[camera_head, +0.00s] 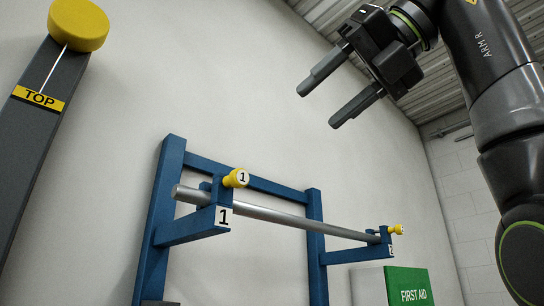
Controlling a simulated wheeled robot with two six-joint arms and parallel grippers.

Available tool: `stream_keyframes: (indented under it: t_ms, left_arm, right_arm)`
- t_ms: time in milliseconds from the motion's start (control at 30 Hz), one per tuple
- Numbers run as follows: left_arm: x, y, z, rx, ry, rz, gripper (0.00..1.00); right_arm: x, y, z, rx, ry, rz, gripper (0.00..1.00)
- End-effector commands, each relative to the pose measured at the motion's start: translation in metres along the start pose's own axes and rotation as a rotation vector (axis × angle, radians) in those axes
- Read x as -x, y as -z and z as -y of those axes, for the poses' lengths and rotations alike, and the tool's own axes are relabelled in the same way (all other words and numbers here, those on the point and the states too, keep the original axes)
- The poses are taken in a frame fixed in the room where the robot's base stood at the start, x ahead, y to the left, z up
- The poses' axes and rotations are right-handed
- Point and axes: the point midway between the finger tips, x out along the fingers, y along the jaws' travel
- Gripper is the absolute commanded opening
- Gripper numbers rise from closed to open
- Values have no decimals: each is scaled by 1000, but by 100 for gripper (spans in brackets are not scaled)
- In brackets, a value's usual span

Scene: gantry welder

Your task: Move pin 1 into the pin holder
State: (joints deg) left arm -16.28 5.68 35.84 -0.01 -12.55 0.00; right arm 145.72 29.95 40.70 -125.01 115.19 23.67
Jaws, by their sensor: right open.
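Pin 1 (236,178) is a yellow knob with a white face marked 1. It sits at the top of the left bracket (208,218) of a blue rack, above a plate marked 1, beside a grey bar (270,214). Its shaft is hidden. My right gripper (320,106) is open and empty, above and to the right of pin 1 and clear of the rack. I cannot make out a pin holder for certain. My left gripper is not in view.
A second yellow pin (396,230) sits on the right bracket. The blue rack (160,220) stands before a pale wall. A dark post (38,135) with a TOP label and yellow cap is at left. A green first aid box (408,285) is lower right.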

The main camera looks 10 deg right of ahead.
Motion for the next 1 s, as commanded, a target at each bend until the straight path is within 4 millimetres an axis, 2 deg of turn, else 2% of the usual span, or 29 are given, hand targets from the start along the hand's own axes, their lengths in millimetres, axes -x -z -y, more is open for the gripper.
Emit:
stream_keyframes:
  t_ms: [133, 267, 367, 633, 1000]
  left_arm:
    - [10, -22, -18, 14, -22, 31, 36]
    - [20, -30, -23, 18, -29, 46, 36]
    - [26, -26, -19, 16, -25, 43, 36]
    - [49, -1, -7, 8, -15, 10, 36]
    - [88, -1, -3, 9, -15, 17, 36]
  right_arm:
    - [-16, -2, 0, 2, 1, -2, 52]
    - [-30, -4, 0, 2, -1, -3, 52]
    - [-39, -4, -1, 2, 0, -2, 52]
    - [-62, -5, -2, 4, -1, -2, 52]
    - [-91, -5, -2, 4, -1, -3, 52]
